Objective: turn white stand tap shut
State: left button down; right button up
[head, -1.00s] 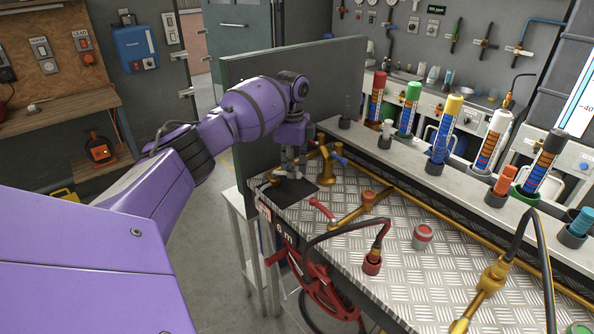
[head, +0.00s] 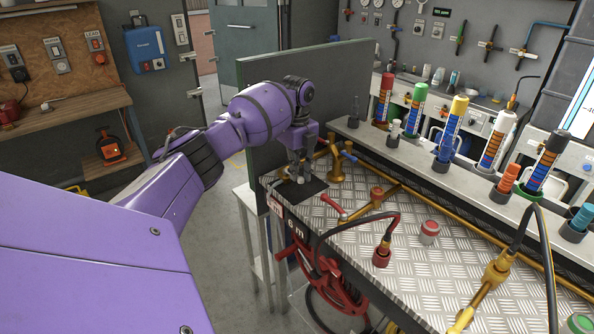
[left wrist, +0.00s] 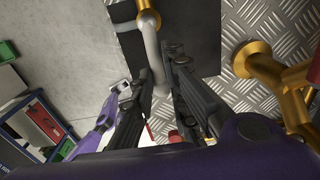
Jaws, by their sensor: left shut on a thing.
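My left gripper (head: 300,178) reaches down over a black mat (head: 316,186) at the near left corner of the metal-plated bench. In the left wrist view its two dark fingers (left wrist: 158,92) are shut around a pale grey-white bent bar (left wrist: 152,48), which I take to be the handle of the white stand tap. A brass fitting (left wrist: 148,20) joins the bar's upper end. In the head view the gripper hides most of this tap.
Just right of my gripper stands a brass fixture (head: 336,165) with a blue handle. A red lever (head: 333,206) and brass pipe lie in front. A green panel (head: 255,120) rises behind my arm. A red hose reel (head: 325,275) hangs at the bench front.

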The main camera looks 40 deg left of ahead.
dwell(0.4)
pick_arm(q)
jog(key=c, duration=1.8)
grip_release()
jog(key=shift+s, duration=0.2)
jog(key=shift+w+r, duration=0.1)
jog(key=shift+r, duration=0.35)
notch_tip(320, 180, up, 11)
jog(key=shift+r, duration=0.1)
